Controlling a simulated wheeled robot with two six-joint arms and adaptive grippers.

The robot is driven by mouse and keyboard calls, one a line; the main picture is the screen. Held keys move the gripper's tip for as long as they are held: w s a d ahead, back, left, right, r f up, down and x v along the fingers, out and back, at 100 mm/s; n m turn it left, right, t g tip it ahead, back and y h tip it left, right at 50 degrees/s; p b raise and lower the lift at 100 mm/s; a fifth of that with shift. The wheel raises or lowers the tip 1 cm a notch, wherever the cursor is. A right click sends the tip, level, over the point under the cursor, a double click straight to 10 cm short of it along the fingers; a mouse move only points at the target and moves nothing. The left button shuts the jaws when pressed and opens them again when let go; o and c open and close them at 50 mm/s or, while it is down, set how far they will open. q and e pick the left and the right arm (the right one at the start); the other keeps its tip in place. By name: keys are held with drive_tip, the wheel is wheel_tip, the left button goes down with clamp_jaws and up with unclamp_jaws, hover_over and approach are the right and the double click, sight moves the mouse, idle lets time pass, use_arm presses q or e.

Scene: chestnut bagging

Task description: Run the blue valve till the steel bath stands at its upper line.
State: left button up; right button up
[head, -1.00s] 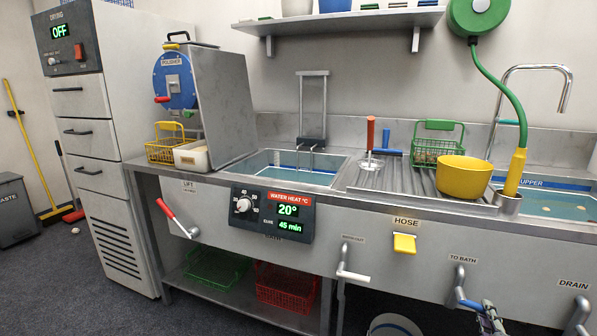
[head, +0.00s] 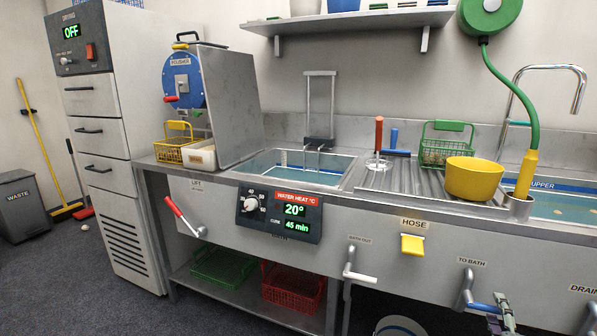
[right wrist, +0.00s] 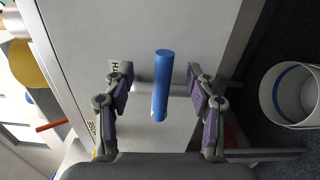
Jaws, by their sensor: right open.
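The blue valve handle (head: 484,307) sticks out from the grey valve under the "TO BATH" label on the counter front. My right gripper (head: 504,318) is at its outer end, partly cut off by the lower edge. In the right wrist view my right gripper (right wrist: 160,82) is open, with one finger on each side of the blue handle (right wrist: 161,92), and gaps show between. The steel bath (head: 300,170), set in the counter behind the heat panel, holds water, with a blue band along its wall. A right-hand basin (head: 562,205) also holds water, below an "UPPER" blue band. My left gripper is out of view.
A white-handled valve (head: 360,277) and a yellow hose lever (head: 412,244) are left of the blue handle. A yellow bowl (head: 474,180) stands on the drainer. A bucket (right wrist: 298,95) stands on the floor below. The heat panel (head: 279,213) reads 20°.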

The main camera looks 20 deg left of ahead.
drive_tip(key=s+p, duration=0.4)
drive_tip(key=s, duration=0.5)
idle(0.3)
